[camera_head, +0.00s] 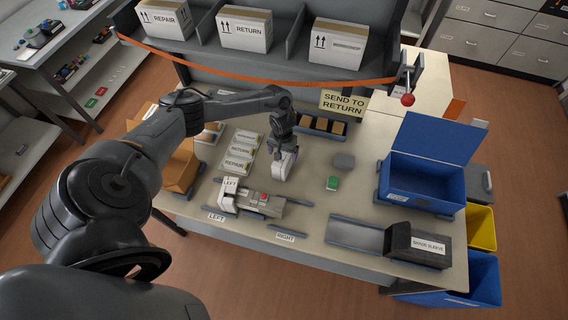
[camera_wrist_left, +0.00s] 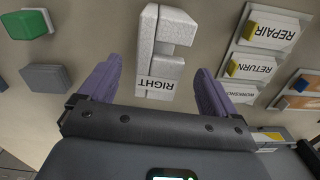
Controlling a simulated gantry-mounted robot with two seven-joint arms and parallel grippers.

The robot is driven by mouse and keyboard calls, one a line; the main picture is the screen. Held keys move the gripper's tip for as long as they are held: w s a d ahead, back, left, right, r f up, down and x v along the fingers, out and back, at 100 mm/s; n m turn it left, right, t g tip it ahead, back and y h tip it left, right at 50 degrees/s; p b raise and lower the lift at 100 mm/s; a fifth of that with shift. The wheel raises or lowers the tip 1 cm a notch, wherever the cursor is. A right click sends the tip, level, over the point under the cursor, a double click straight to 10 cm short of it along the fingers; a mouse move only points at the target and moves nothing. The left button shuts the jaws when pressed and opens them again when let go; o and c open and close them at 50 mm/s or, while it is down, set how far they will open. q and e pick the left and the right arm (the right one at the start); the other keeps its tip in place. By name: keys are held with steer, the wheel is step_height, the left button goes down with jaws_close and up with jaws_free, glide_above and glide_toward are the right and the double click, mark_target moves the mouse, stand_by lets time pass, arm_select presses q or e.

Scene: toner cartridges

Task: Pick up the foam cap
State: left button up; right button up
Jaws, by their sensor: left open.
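A white foam cap labelled RIGHT (camera_wrist_left: 165,45) lies on the tabletop and shows between my fingers in the left wrist view. In the head view this cap (camera_head: 280,168) is just below my left gripper (camera_head: 287,150), which partly covers it. My left gripper is open, with one purple finger on each side of the cap and a visible gap to each; it also shows in the left wrist view (camera_wrist_left: 157,75). A second foam cap, labelled LEFT (camera_head: 229,195), sits on the left end of a grey toner cartridge (camera_head: 264,203). My right gripper is not in view.
A green block (camera_head: 332,183) and a grey block (camera_head: 344,160) lie right of the cap. Cards labelled REPAIR and RETURN (camera_head: 240,150) lie to its left. An open blue box (camera_head: 425,185) and a dark sleeve unit (camera_head: 418,245) stand at the right.

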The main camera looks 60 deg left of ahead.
arm_select(q)
steer(key=shift+f, duration=0.9)
steer(key=c, duration=1.4)
steer(key=shift+r, duration=0.1)
